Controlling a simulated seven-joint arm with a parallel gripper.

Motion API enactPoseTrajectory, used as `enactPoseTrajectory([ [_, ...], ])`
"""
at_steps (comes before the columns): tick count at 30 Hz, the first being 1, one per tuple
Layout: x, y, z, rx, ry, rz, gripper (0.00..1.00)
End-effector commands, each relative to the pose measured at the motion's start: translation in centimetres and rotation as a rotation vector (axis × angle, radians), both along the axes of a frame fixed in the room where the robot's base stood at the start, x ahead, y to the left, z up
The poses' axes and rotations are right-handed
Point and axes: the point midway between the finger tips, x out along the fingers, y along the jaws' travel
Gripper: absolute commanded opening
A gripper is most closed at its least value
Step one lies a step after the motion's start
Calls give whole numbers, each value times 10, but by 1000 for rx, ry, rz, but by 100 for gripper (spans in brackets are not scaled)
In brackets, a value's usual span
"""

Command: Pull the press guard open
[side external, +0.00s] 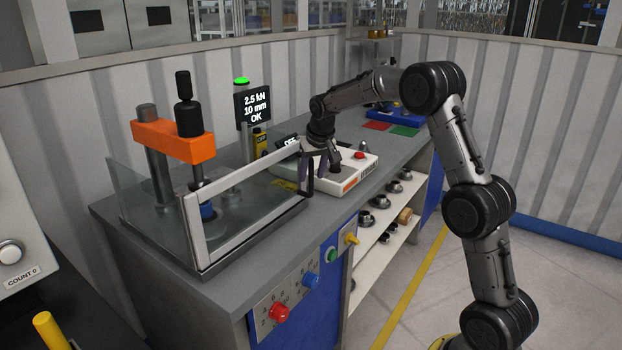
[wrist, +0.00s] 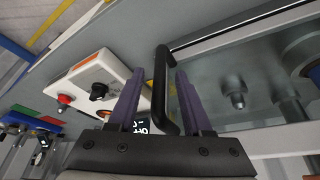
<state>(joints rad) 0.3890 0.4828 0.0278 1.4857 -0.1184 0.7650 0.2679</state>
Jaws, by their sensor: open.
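The press guard (side external: 245,172) is a clear panel in a pale metal frame, standing in front of the orange-headed press (side external: 173,141). In the wrist view, its black bar handle (wrist: 161,88) runs between the two purple fingers of my gripper (wrist: 159,74). The fingers are open, one on each side of the bar, with visible gaps. In the side view, my gripper (side external: 317,170) is at the guard's right end, and the handle there is hard to make out against the fingers.
A white control box (side external: 345,172) with a red button stands right beside my gripper. A display post (side external: 254,104) stands behind the guard. Red and blue knobs (side external: 279,313) stick out of the bench front. The grey bench top (side external: 290,232) is clear in front of the guard.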

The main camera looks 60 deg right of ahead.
Motion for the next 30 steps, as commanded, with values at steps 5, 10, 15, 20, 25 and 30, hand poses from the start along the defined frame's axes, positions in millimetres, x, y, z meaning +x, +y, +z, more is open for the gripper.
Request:
enactPoseTrajectory([
  [5,6,-4,-18,0,1,0,50],
  [10,8,-6,-23,-1,-1,0,50],
  [15,8,-6,-24,-1,-1,0,50],
  [20,8,-6,-23,0,-1,-1,32],
  [25,8,-6,-23,0,-1,-1,1],
  [30,8,-5,-23,0,-1,-1,0],
])
